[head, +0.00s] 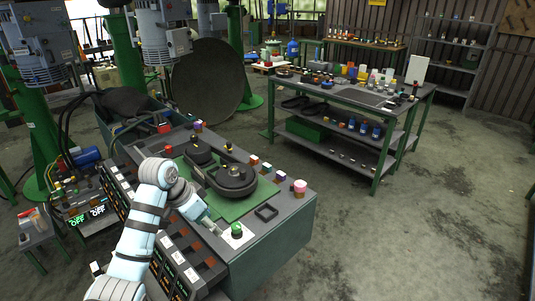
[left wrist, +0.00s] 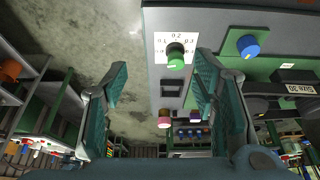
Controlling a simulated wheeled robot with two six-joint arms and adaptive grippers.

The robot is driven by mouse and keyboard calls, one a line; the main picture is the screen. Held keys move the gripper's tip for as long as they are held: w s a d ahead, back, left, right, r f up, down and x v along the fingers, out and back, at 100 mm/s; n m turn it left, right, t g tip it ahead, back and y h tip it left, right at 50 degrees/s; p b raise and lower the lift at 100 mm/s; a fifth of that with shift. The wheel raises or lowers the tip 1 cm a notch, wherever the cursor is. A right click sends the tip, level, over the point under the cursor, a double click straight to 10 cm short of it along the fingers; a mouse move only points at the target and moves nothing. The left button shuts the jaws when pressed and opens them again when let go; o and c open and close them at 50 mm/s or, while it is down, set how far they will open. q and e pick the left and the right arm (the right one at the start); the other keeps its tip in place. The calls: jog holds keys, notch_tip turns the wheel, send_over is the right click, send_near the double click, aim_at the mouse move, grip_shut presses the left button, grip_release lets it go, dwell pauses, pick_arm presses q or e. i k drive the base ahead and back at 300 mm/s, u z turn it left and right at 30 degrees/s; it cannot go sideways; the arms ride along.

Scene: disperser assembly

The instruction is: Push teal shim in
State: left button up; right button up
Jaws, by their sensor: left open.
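I cannot pick out a teal shim for certain in either view. My left gripper (head: 212,226) is beside a green knob (head: 237,229) on a white plate near the bench's front corner. In the left wrist view my left gripper (left wrist: 161,60) is open, with teal-lined fingers on both sides and nothing held between them. The green knob (left wrist: 175,55) on its numbered white dial shows beyond the fingertips. A dark twin-lobed housing (head: 232,180) sits on a green plate on the bench. My right gripper is out of view.
Small coloured cubes (head: 267,168) and a pink-topped piece (head: 299,187) stand along the bench's right edge. A black square frame (head: 266,211) lies near the knob. Switch panels (head: 175,265) line the bench's left side. A second table (head: 345,95) stands behind; the floor at right is clear.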

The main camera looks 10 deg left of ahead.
aim_at(266, 168)
jog(key=i, duration=1.45)
jog(key=u, duration=0.25)
jog(key=k, duration=0.15)
jog(key=z, duration=0.25)
